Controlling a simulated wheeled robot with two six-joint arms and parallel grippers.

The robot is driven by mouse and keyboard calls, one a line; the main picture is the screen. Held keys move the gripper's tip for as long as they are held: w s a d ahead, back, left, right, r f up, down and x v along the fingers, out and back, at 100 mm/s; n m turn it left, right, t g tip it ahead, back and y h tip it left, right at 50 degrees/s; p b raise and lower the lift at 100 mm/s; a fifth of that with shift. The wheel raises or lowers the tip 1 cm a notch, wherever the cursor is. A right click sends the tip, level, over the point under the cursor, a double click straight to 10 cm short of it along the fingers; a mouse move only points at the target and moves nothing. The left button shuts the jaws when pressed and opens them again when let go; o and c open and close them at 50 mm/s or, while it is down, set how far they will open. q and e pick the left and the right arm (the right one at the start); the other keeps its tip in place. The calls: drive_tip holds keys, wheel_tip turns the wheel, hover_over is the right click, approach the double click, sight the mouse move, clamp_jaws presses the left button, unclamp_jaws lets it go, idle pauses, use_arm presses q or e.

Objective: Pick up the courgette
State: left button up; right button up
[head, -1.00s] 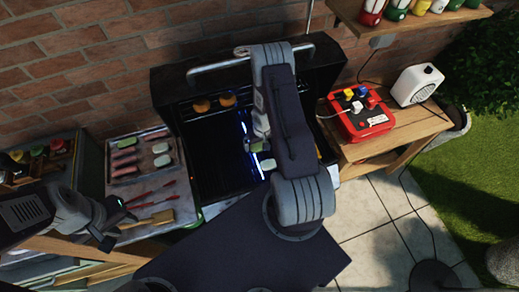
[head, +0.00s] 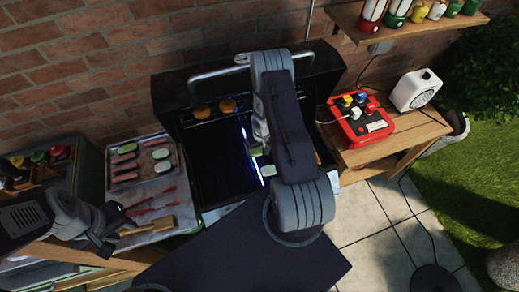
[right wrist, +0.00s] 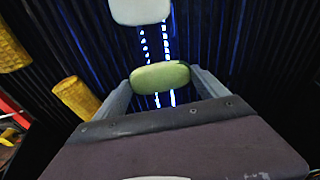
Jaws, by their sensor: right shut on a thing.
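The courgette (right wrist: 160,77) is a green, rounded piece seen between the two grey fingers of my right gripper (right wrist: 162,88) in the right wrist view. My right gripper is shut on it, over the dark grill grate (right wrist: 220,40). In the head view the courgette (head: 256,151) shows as a small green patch beside my right arm, which hides much of the grill. Whether it is clear of the bars is hard to tell. My left gripper (head: 112,229) is open and empty at the lower left, near the tray's front corner.
A pale piece (right wrist: 140,10) lies on the grate, also seen in the head view (head: 268,171). Yellow pieces (right wrist: 75,97) lie at left in the wrist view. A tray (head: 187,212) with food and tongs stands left of the grill. A red box (head: 360,128) stands on the right side table.

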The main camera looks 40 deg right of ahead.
wheel_tip(320, 180, up, 2)
drive_tip(key=shift+r+p, duration=0.2)
drive_tip(key=shift+p, duration=0.5)
drive_tip(key=s+b, duration=0.1)
drive_tip(key=b, duration=0.2)
drive_tip(key=s+b, duration=0.1)
drive_tip(key=b, duration=0.1)
drive_tip(key=shift+s+a+r, duration=0.3)
drive_tip(key=shift+a, duration=0.1)
drive_tip(key=s+a+r, duration=0.3)
drive_tip(key=s+r, duration=0.3)
drive_tip(key=s, duration=0.2)
drive_tip(key=shift+s+r, duration=0.15)
drive_tip(key=shift+s, duration=0.1)
